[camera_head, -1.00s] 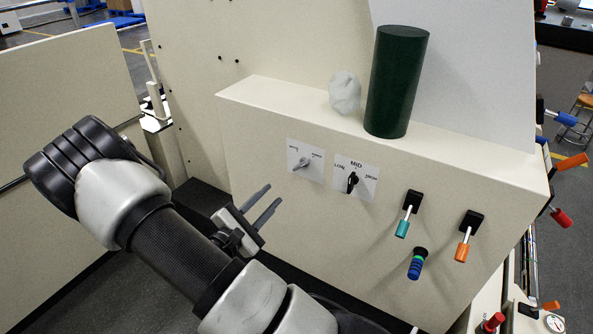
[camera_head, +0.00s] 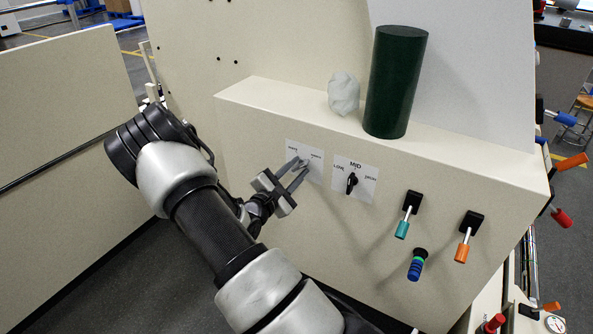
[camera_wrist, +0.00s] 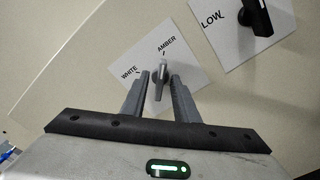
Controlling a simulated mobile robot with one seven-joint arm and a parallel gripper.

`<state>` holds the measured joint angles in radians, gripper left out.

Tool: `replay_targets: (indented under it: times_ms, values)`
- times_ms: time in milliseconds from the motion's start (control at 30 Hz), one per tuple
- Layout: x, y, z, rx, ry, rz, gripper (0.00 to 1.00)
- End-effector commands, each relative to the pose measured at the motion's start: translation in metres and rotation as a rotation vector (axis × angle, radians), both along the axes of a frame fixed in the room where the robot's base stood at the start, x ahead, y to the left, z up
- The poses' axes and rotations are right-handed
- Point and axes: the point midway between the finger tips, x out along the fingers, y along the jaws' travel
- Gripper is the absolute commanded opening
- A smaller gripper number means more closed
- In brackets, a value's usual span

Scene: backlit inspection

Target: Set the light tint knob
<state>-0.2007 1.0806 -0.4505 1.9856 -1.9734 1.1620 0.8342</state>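The light tint knob is a small grey lever knob (camera_wrist: 159,80) on a white plate (camera_wrist: 187,58) labelled WHITE and AMBER. In the wrist view the knob lies between the two fingers of my gripper (camera_wrist: 160,88), with a gap on each side. The knob's pointer end is towards the labels, nearer AMBER. In the head view my gripper (camera_head: 298,166) reaches the plate (camera_head: 316,165) from the lower left, and its fingers cover most of the knob. The fingers are open.
Right of it is a black knob (camera_head: 352,183) on a plate marked LOW, MID and HIGH. Further right are teal (camera_head: 402,229) and orange (camera_head: 462,252) levers and a blue knob (camera_head: 417,268). A dark green cylinder (camera_head: 396,85) and a pale lump (camera_head: 343,93) stand on the ledge.

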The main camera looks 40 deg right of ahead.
Motion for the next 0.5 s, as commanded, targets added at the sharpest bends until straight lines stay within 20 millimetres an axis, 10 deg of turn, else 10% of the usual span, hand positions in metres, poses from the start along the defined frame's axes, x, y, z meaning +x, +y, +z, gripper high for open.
replay_targets:
  times_ms: [133, 300, 500]
  values:
    - [-0.0002, 0.0, 0.0, 0.0, 0.0, 0.0, 0.27]
    - [-0.0003, 0.0001, 0.0, -0.001, 0.0, -0.001, 0.0]
    - [-0.0005, 0.0002, 0.0001, -0.001, 0.002, -0.001, 0.0]
